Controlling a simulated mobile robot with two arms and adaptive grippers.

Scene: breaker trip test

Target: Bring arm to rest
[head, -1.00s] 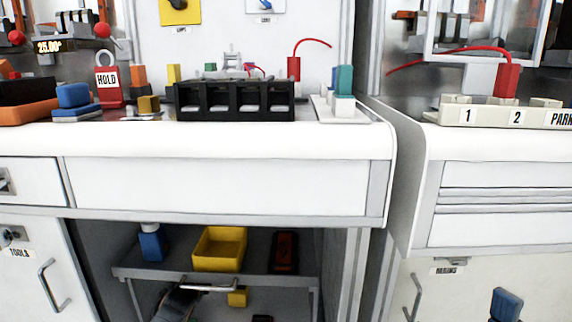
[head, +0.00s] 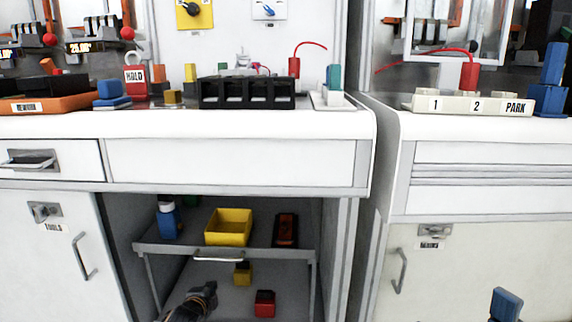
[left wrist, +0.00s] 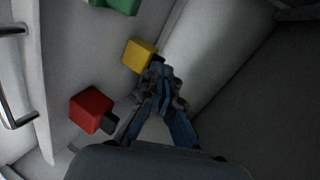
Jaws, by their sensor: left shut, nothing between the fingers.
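My left gripper (head: 208,289) shows at the bottom of the head view, inside the open bay under the workbench. It is shut and empty. In the left wrist view the left gripper (left wrist: 157,80) has its fingers together, close to a yellow block (left wrist: 139,55); I cannot tell whether they touch. A red block (left wrist: 91,109) with a dark end lies left of the fingers. In the head view the yellow block (head: 243,274) and the red block (head: 265,304) lie right of the gripper, below the pull-out shelf. My right gripper is not in view.
The grey shelf (head: 145,247) above the gripper holds a yellow bin (head: 229,227), a blue bottle (head: 168,220) and a dark red device (head: 286,230). Cabinet doors (head: 60,255) flank the bay. The bench top (head: 200,122) carries a black terminal block (head: 247,93) and other parts.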

